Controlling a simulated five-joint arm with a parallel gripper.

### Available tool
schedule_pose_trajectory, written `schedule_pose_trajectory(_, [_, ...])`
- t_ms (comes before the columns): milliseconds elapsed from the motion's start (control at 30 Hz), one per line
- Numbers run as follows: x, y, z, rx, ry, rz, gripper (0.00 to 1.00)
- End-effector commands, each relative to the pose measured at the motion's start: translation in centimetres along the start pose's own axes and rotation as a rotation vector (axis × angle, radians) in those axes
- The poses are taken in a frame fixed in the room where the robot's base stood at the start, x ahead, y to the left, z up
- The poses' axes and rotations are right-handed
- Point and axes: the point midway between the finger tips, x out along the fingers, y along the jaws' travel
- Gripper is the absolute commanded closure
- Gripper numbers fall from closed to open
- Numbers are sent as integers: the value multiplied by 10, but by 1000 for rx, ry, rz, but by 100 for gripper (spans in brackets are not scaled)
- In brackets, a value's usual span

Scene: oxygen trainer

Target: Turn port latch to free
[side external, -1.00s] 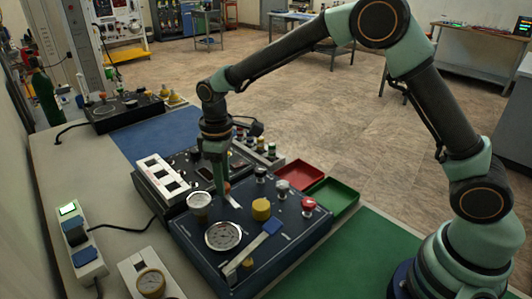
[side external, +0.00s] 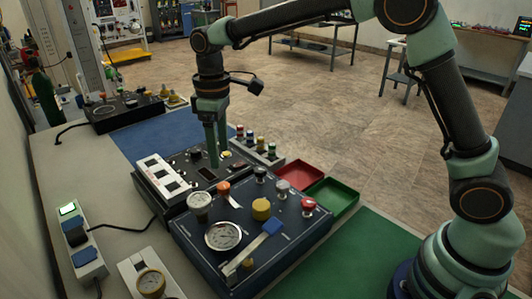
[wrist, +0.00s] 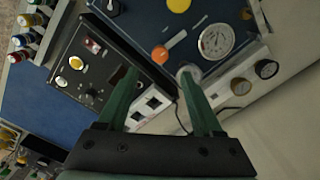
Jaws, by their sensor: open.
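A dark blue panel box (side external: 190,240) stands on the bench. Near its far left edge is an orange round knob (side external: 223,188) with a short pale bar pointing toward the front right. The knob also shows in the wrist view (wrist: 160,53), between and beyond my fingertips. A long grey lever with a blue end (side external: 271,227) lies slanted across the panel's front. No label is readable, so I cannot tell which is the port latch. My gripper (side external: 214,165) is open and empty, above and behind the orange knob, pointing down near the black box.
A black box with white sockets (side external: 160,170) is behind. Red (side external: 300,176) and green (side external: 345,196) trays sit right.

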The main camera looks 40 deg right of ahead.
Motion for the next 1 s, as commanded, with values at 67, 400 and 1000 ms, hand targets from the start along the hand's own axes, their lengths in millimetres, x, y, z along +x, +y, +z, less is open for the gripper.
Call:
schedule_pose_trajectory(67, [-14, 0, 0, 0, 4, 1, 32])
schedule_pose_trajectory(400, [-35, 0, 0, 0, 0, 0, 32])
schedule_pose_trajectory(1000, [-74, 16, 57, 165, 115, 43, 32])
